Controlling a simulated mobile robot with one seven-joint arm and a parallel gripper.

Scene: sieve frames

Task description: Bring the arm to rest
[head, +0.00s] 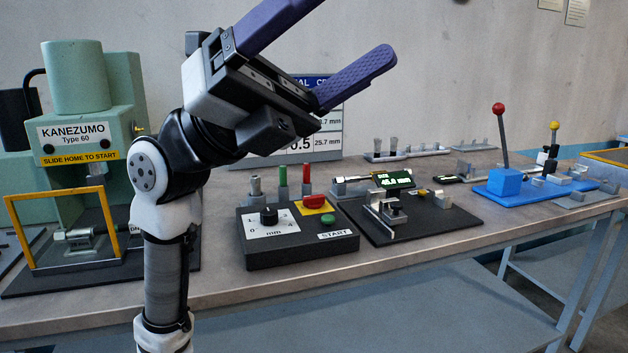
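My gripper (328,50) is raised above the workbench in the middle of the head view. Its two purple fingers are spread wide apart and point up and to the right. Nothing is between them, and the upper finger is cut off by the top edge of the picture. My arm rises in front of the bench, with the wrist bent to the right. The gripper is clear of everything on the bench.
The workbench (230,292) carries a green KANEZUMO machine (75,110) at left, a black control box (298,245), a gauge stand with a lit display (392,180), and a blue lever fixture (497,182). A chart hangs behind my gripper.

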